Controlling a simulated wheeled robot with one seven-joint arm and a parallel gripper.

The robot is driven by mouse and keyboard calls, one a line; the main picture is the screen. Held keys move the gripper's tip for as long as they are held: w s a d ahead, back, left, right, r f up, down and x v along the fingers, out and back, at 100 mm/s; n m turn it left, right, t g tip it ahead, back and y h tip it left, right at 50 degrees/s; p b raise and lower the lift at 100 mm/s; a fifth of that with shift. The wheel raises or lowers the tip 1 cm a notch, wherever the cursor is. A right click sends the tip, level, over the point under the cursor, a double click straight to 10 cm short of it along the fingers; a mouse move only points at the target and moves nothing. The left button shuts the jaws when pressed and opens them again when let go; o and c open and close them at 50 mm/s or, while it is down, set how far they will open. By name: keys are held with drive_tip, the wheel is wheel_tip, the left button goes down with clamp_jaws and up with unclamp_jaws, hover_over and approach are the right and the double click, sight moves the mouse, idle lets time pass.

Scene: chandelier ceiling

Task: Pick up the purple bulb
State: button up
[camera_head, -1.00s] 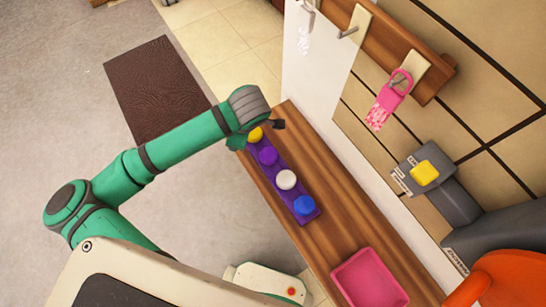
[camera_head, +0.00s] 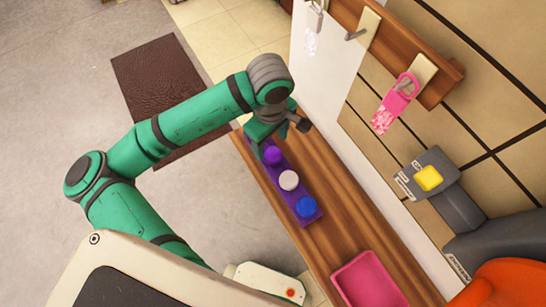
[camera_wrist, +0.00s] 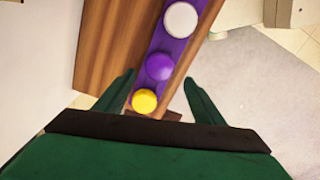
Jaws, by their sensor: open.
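The purple bulb (camera_head: 272,155) sits on a purple strip (camera_head: 312,217) on the wooden bench, in a row with a white bulb (camera_head: 289,180) and a blue bulb (camera_head: 307,206). In the wrist view the purple bulb (camera_wrist: 159,67) lies between the white bulb (camera_wrist: 181,19) and a yellow bulb (camera_wrist: 144,101). My gripper (camera_wrist: 160,88) is open and empty, its fingers on either side of the row near the yellow and purple bulbs. In the head view my gripper is over the far end of the strip, and the yellow bulb is hidden behind it.
A pink tray (camera_head: 368,281) stands on the wooden bench (camera_head: 335,240) at the near end. A pink tag (camera_head: 391,107) hangs from a wall rack (camera_head: 410,50). A grey box with a yellow button (camera_head: 428,178) and an orange object (camera_head: 510,282) are at the right.

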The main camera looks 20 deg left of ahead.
sight(273, 154)
drive_tip(key=shift+s+d+f, duration=0.1)
drive_tip(key=shift+d+f, duration=0.05)
drive_tip(key=shift+f, duration=1.7)
drive_tip(key=shift+d+f, duration=0.1)
drive_tip(key=shift+f, duration=1.7)
drive_tip(key=c, duration=1.1)
